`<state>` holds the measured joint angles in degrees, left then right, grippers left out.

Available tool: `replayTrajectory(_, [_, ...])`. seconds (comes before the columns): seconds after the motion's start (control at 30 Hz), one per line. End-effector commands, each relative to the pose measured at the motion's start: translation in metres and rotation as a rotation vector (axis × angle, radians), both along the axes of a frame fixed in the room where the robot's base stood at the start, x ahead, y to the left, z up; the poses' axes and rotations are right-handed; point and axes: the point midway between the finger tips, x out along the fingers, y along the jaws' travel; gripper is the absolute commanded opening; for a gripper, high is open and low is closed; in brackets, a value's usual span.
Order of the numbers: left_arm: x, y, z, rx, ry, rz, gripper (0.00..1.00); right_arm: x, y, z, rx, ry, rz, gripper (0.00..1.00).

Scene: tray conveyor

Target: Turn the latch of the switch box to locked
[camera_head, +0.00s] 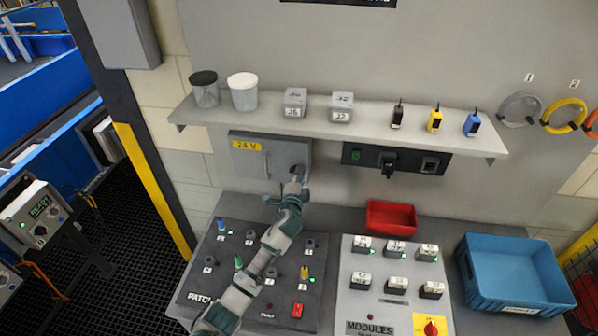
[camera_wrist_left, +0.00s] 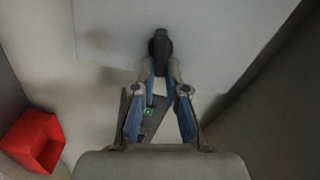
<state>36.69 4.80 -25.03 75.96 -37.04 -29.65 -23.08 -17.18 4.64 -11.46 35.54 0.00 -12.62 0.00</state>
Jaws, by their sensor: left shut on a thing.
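The grey switch box (camera_head: 262,166) with a yellow 24 V label hangs on the wall under the shelf, and its door looks closed. My left gripper (camera_head: 296,181) is at the right side of the box front. In the left wrist view my left gripper (camera_wrist_left: 160,70) is shut on the dark latch (camera_wrist_left: 160,43), which stands out from the grey door. The fingers hide part of the latch, and its turned position is hard to read. My right gripper is not in view.
A shelf (camera_head: 400,124) with cups, small boxes and connectors runs just above. A black switch panel (camera_head: 395,160) is right of the box. Below stand a patch panel (camera_head: 225,270), a modules panel (camera_head: 375,290), a red bin (camera_head: 391,218) and a blue crate (camera_head: 484,292).

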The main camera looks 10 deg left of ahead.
Motion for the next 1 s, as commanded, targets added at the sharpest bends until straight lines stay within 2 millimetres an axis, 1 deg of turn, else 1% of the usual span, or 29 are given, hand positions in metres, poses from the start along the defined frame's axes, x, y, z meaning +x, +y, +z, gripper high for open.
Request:
replayTrajectory(0.03, [-0.0006, -0.0004, -0.005, 0.037, 0.01, 0.001, 0.0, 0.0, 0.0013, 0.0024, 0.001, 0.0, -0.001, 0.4])
replayTrajectory(0.2, [-0.0007, -0.0007, -0.0077, 0.144, 0.011, 0.0, 0.0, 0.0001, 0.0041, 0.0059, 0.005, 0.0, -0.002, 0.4])
replayTrajectory(0.4, [-0.0008, -0.0013, -0.0105, 0.225, 0.012, -0.001, 0.0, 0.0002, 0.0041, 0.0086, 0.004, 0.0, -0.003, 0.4])
replayTrajectory(0.63, [-0.0006, -0.0011, -0.0123, 0.266, 0.013, -0.001, 0.0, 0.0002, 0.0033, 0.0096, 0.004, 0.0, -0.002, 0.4])
replayTrajectory(1.0, [-0.0006, -0.001, -0.0133, 0.271, 0.014, -0.001, 0.0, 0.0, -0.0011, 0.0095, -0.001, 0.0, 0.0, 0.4])
